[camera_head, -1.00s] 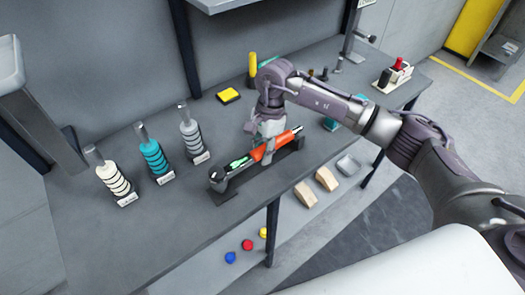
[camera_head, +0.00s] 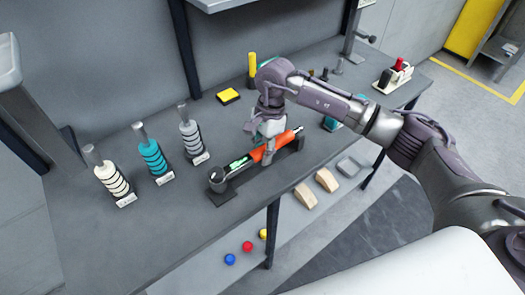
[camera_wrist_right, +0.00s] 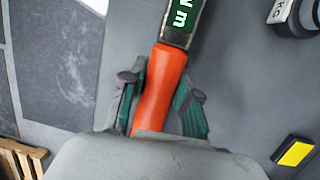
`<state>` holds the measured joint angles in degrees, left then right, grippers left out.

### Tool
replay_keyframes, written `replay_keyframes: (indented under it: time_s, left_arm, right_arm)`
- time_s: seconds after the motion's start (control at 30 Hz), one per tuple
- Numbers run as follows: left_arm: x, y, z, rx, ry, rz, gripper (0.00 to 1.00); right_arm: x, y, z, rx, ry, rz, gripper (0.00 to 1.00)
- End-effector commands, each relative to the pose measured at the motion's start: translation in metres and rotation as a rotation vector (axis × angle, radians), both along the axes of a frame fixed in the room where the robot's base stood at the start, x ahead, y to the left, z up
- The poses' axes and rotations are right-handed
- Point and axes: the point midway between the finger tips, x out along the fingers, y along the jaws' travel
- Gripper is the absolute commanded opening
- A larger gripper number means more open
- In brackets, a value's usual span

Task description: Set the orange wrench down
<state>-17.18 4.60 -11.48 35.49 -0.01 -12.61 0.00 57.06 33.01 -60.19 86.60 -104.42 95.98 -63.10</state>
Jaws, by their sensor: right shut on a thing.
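The orange wrench (camera_head: 262,153) has an orange handle, a green and dark display section and a dark round head. It lies along a black holder (camera_head: 222,193) near the front edge of the grey table. My right gripper (camera_head: 269,158) reaches down onto the handle from above and is shut on it. In the right wrist view the orange handle (camera_wrist_right: 158,90) runs between the two fingers, with the display section beyond them. Whether the wrench rests fully on the holder is hard to tell. My left gripper is not in view.
Three ringed posts in white (camera_head: 112,178), teal (camera_head: 153,157) and grey (camera_head: 190,136) stand left on the table (camera_head: 95,235). A yellow-topped block (camera_head: 228,96) and a yellow cylinder (camera_head: 252,68) are behind the wrench. A red-and-black item in a white holder (camera_head: 392,78) stands far right.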

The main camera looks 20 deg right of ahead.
Motion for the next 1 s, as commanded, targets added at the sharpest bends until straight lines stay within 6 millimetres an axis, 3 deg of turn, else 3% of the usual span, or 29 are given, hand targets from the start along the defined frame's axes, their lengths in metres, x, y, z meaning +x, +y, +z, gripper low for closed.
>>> replay_keyframes:
  time_s: [1.0]
  left_arm:
    - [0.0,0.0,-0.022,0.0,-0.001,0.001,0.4]
  right_arm:
    - [0.001,0.0,-0.021,0.003,-0.002,0.0,0.0]
